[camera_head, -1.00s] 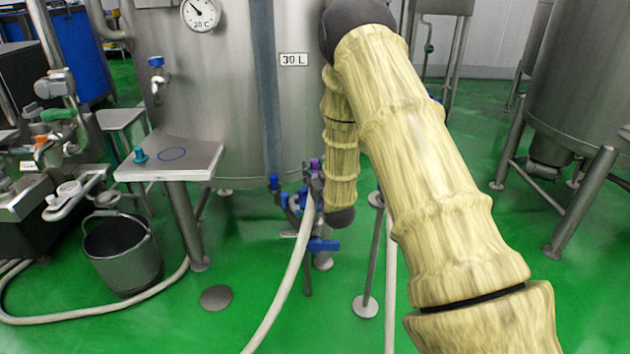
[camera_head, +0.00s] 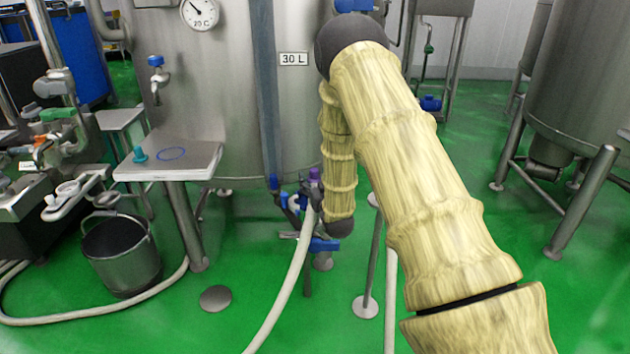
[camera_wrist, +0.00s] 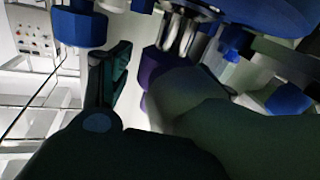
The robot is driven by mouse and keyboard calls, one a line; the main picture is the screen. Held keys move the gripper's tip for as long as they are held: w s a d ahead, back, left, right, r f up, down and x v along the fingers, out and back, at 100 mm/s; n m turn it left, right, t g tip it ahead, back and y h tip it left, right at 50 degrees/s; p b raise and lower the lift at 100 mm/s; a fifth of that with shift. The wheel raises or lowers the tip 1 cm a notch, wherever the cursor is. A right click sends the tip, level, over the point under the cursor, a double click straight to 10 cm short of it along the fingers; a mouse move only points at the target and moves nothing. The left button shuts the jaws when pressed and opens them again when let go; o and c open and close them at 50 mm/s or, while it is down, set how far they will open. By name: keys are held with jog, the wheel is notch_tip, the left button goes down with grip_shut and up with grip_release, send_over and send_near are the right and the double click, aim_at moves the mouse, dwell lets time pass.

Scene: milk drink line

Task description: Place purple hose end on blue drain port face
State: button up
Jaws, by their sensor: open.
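The purple hose end (camera_head: 314,174) shows at the top of a pale hose (camera_head: 293,275), low in front of the steel tank, close to several blue valve parts (camera_head: 292,203). Which blue part is the drain port face, I cannot tell. In the wrist view, purple (camera_wrist: 150,68) shows between the fingers of my gripper (camera_wrist: 140,78), close against the right finger, below a blue collar and metal fitting. My gripper is open; whether a finger touches the purple end is unclear. Another blue fitting (camera_wrist: 80,28) is at the upper left. In the head view, my arm hides part of this area.
A steel table (camera_head: 135,172) stands left of the valves, with a bucket (camera_head: 122,252) beside it. A blue handle (camera_head: 324,245) sticks out below the valves. A thin post (camera_head: 372,255) stands to the right.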

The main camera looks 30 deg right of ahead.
jog(key=shift+r, duration=0.1)
jog(key=v, duration=1.2)
jog(key=s+a+f+n+g+y, duration=0.1)
jog(key=s+a+f+g+y, duration=0.1)
jog(key=s+a+f+g, duration=0.75)
jog(key=s+a+f+y, duration=0.1)
jog(key=s+a+f, duration=0.5)
jog(key=f, duration=0.8)
jog(key=s+a+f+g, duration=0.2)
jog(key=s+a, duration=0.1)
jog(key=s, duration=0.5)
jog(key=s+a+f+n+g+y, duration=0.1)
jog(key=s+a+f+g, duration=0.2)
jog(key=s, duration=0.6)
jog(key=s+a+f+g+y, duration=0.1)
jog(key=s+a+f+g, duration=0.1)
jog(key=s, duration=0.7)
jog(key=shift+a+f+n+g+p, duration=0.4)
jog(key=shift+a+g+p, duration=0.05)
jog(key=shift+a, duration=0.3)
